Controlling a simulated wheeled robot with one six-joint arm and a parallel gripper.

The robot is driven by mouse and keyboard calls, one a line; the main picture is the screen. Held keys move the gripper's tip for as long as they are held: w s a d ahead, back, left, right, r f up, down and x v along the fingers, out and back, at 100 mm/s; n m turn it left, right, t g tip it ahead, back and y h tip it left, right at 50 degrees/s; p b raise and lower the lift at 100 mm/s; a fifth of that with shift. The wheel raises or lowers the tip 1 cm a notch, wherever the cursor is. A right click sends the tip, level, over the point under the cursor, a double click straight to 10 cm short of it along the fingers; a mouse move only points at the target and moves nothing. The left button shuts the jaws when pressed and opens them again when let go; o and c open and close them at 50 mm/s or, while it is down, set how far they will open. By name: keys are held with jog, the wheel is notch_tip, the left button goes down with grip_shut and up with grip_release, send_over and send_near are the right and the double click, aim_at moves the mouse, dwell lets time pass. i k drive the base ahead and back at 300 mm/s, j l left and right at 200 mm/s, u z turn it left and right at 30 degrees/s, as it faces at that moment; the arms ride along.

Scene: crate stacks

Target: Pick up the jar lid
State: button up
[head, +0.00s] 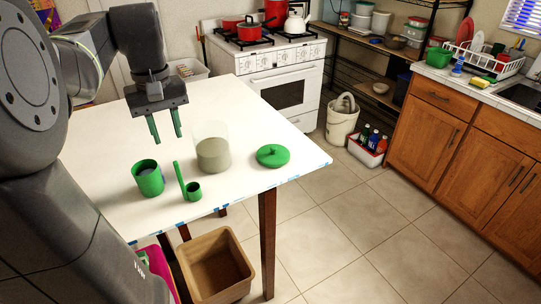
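A round green jar lid (272,155) with a small raised knob lies on the white table, toward its right corner. A clear jar (213,150) holding greyish-beige contents stands just left of the lid, with nothing covering its top. My gripper (166,139) points downward above the table, left of the jar and apart from the lid. Its two green fingers are spread with a gap between them, and nothing shows between them.
A green cup (148,178) and a green scoop with an upright handle (188,183) stand near the front edge of the white table (250,195). A brown bin (214,266) is on the floor below. A white stove (275,80) stands behind the table.

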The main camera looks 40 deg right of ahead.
aim_at(269, 156)
jog(key=i+l+z, duration=0.1)
jog(key=l+z, duration=0.25)
jog(key=i+l+z, duration=0.1)
jog(key=z, duration=0.3)
jog(key=i+l+z, duration=0.15)
jog(key=z, duration=0.2)
jog(key=l, duration=0.15)
